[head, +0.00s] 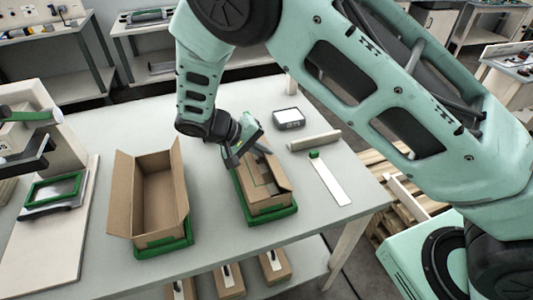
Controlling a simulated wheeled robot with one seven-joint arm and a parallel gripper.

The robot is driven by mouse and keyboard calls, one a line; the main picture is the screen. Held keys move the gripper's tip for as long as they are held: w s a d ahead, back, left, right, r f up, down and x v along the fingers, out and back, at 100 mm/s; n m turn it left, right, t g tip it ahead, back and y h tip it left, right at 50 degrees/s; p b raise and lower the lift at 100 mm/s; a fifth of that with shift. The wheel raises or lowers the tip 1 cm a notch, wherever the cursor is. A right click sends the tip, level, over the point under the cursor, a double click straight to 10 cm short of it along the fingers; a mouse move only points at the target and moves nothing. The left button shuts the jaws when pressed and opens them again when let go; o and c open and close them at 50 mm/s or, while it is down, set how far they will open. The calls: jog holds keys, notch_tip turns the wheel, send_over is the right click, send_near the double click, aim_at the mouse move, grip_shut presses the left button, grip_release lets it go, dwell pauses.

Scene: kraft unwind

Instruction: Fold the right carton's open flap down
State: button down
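The right carton (266,202) is a brown box sitting in a green-edged tray (271,217). Its top looks mostly covered by flaps, and one flap (279,172) at its right side stands up at a tilt. My gripper (235,158) is at the carton's back left top edge, pointing down. It hides part of that corner. I cannot tell whether it touches the carton or whether its fingers are open or shut. The left carton (158,222) stands open and empty in its own green tray (163,247), with its flaps spread upward.
A small grey device (289,118), a pale bar (315,141) and a white strip with a green end (330,183) lie right of the right carton. A pale board with a green-framed part (54,190) is at the left. The table's front middle is clear.

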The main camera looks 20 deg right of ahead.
jog(key=shift+a+f+h+b, duration=0.25)
jog(key=shift+h+b, duration=0.15)
jog(key=shift+h, duration=0.25)
jog(key=shift+a+f+h+b, duration=0.15)
jog(key=shift+f+h+b, duration=0.2)
jog(key=shift+h, duration=0.3)
jog(key=shift+r, duration=0.1)
jog(key=c, duration=1.6)
grip_release()
jog(key=shift+c, duration=0.2)
